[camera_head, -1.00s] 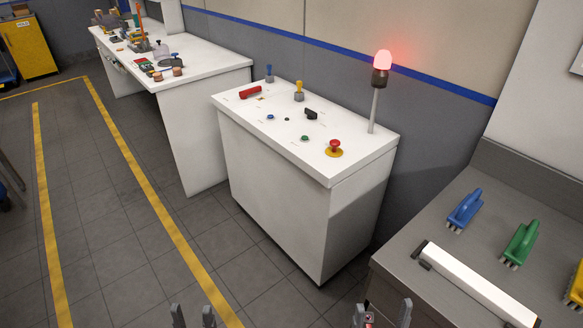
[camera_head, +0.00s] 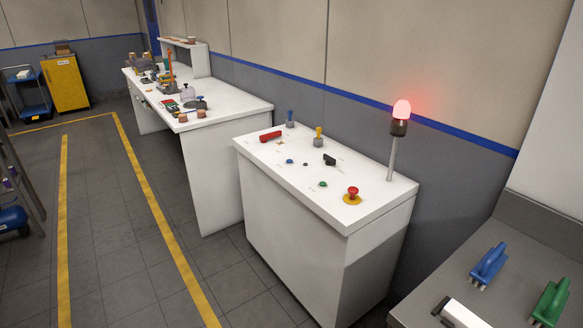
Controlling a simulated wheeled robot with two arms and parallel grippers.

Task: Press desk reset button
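A white control desk (camera_head: 290,235) stands in the middle of the head view. On its top are a red mushroom button (camera_head: 352,194) on a yellow base, a green button (camera_head: 323,184), a blue button (camera_head: 290,161) and a small dark button (camera_head: 305,164). A black switch (camera_head: 329,160), a red handle (camera_head: 270,136), a blue-topped lever (camera_head: 290,118) and a yellow-topped lever (camera_head: 318,136) stand behind them. The labels are too small to read, so I cannot tell which is the reset button. A beacon (camera_head: 401,110) glows red on a post.
A long white table (camera_head: 235,98) with assorted items stands beyond the desk. Floor marked with yellow lines (camera_head: 150,195) is open on the left.

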